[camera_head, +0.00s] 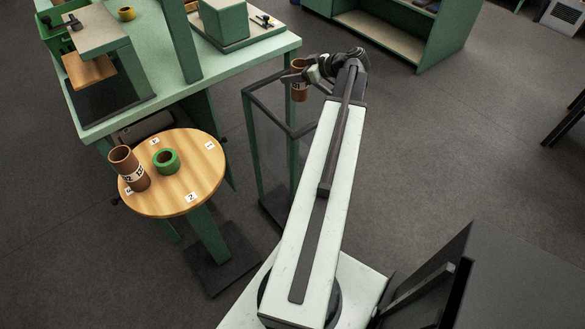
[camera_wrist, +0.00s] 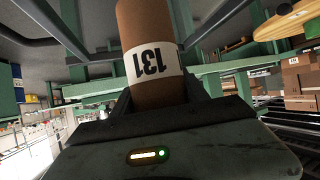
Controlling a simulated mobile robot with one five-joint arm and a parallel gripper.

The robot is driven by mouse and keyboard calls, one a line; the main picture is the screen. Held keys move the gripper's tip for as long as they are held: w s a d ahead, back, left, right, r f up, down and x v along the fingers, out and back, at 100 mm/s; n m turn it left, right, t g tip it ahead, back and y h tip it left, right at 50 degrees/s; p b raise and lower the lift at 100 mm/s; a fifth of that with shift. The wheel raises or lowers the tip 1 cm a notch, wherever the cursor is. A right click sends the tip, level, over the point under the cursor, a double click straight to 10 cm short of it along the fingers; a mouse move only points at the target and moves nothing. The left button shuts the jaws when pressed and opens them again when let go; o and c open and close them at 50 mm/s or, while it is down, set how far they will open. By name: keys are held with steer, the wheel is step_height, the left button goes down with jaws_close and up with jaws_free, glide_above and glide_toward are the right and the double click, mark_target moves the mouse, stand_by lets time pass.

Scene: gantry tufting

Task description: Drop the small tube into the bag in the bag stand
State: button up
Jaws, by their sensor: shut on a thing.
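My gripper (camera_head: 303,76) is shut on a small brown tube (camera_head: 299,93), at the end of my outstretched arm. In the wrist view the tube (camera_wrist: 152,96) fills the upper middle and carries a white label reading 131. The green bag stand (camera_head: 250,130) is an open upright frame on a dark base, left of my arm. The tube hangs over or near the stand's top frame at its far right side; the exact overlap is unclear. A dark see-through bag (camera_head: 272,135) seems to hang inside the frame, but its mouth is hard to make out.
A round wooden table (camera_head: 205,185) at the left holds a larger brown tube (camera_head: 125,166) and a green ring (camera_head: 166,161). A green workbench (camera_head: 235,65) stands behind it. A green shelf unit (camera_head: 390,35) is at the back right.

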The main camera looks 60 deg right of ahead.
mark_target(293, 86)
step_height(293, 86, down, 6)
steer(key=b, duration=0.4)
steer(key=shift+r+b, duration=0.25)
steer(key=shift+b, duration=0.1)
steer(key=shift+r, duration=0.1)
steer(key=o, duration=1.5)
steer(key=shift+r, duration=0.1)
steer(key=p+v, duration=0.4)
steer(key=v, duration=0.3)
steer(key=shift+s+r, duration=0.1)
steer(key=shift+s, duration=0.2)
